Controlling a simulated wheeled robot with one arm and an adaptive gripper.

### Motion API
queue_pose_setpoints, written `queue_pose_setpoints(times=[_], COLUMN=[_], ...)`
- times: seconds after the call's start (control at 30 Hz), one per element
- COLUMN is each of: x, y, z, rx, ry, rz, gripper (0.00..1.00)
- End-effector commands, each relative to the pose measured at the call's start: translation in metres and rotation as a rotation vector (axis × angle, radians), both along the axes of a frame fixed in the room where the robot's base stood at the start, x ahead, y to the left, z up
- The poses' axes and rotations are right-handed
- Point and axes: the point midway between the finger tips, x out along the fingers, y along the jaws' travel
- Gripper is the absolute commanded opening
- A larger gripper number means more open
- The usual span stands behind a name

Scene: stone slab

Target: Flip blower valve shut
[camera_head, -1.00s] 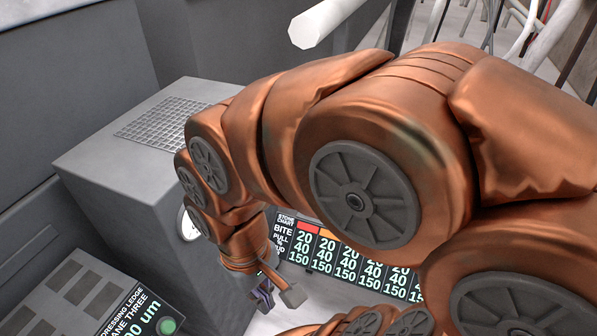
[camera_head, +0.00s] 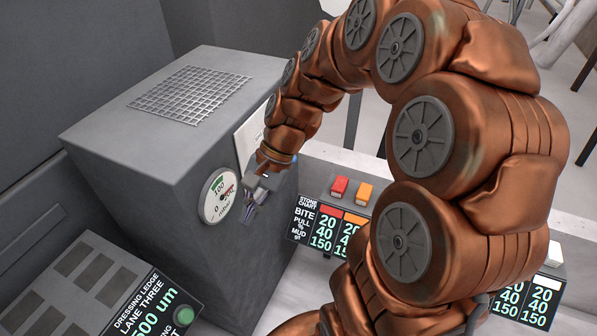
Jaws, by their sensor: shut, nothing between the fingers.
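A grey box-shaped cabinet (camera_head: 150,150) with a grille (camera_head: 190,95) on top stands left of centre; I take it to be the blower unit. Its right face carries a round gauge (camera_head: 219,195) with a green band and a white panel (camera_head: 243,145). My gripper (camera_head: 249,213) is shut and empty, pointing down beside the gauge, close to that face. Whether it touches the face, I cannot tell. I cannot make out a valve handle; it may be hidden behind my gripper or wrist.
A "stone chart" board (camera_head: 310,228) stands right of the cabinet, with a red block (camera_head: 339,188) and an orange block (camera_head: 363,193) behind it. A "dressing ledge" panel (camera_head: 90,290) with a green button (camera_head: 183,316) is at lower left. My arm hides much of the right side.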

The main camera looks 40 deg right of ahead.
Motion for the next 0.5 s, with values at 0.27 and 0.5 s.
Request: queue_pose_setpoints(times=[0.27, 0.5], x=[0.077, 0.124], y=[-0.062, -0.151], z=[-0.045, -0.091], rx=[0.221, 0.422], ry=[0.108, 0.210], rz=[-0.473, -0.895], gripper=[0.00, 0.00])
